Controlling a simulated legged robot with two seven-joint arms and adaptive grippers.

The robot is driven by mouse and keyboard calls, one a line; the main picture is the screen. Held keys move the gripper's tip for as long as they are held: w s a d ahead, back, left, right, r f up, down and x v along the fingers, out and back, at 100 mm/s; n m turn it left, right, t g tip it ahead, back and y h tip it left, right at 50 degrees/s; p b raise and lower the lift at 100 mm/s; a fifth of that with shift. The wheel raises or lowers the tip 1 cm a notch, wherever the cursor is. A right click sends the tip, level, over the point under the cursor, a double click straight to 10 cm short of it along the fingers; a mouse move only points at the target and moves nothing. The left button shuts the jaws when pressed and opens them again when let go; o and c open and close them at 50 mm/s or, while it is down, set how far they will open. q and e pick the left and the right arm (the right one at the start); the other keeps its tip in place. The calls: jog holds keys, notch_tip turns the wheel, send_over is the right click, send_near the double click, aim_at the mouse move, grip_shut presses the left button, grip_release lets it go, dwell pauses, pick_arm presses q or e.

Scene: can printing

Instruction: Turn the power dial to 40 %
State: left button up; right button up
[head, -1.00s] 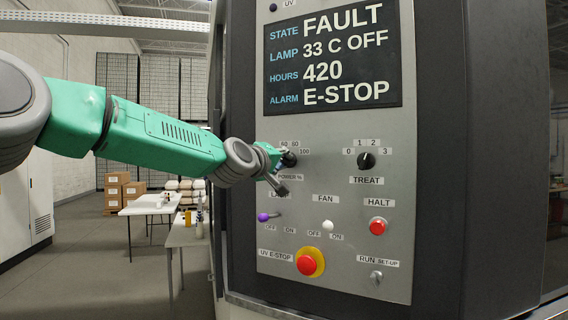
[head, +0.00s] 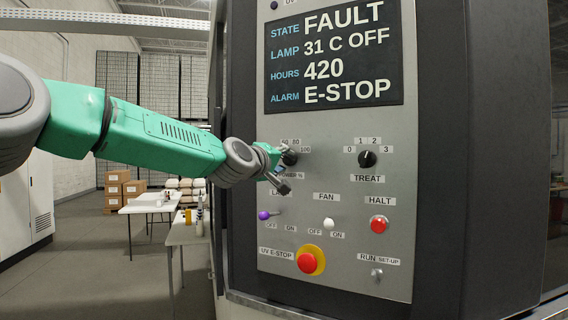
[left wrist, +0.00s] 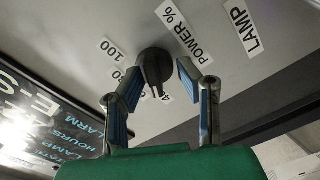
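The black power dial (head: 289,158) is on the grey control panel, with number labels above it and the POWER % label below. My left gripper (head: 284,168) is at the dial, partly covering it and some labels. In the left wrist view, the dial (left wrist: 153,64) lies between the two open fingertips of the left gripper (left wrist: 158,77). Gaps show on both sides, so the fingers do not look closed on it. The 100 label (left wrist: 113,49) is readable there; the exact setting of the dial is not. My right gripper is not in view.
Nearby are the treat dial (head: 367,160), purple lamp switch (head: 264,215), white fan switch (head: 329,224), red halt button (head: 378,225), and red-and-yellow UV E-stop (head: 308,261). The screen (head: 335,55) reads FAULT, lamp 31 C OFF, alarm E-STOP. Tables (head: 150,207) stand at left.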

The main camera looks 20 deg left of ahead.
pick_arm(q)
jog(key=shift+r, duration=0.1)
jog(key=shift+s, duration=0.25)
jog(key=s+a, duration=0.2)
jog(key=s, duration=0.9)
jog(key=shift+a, duration=0.2)
jog(key=shift+s, duration=0.1)
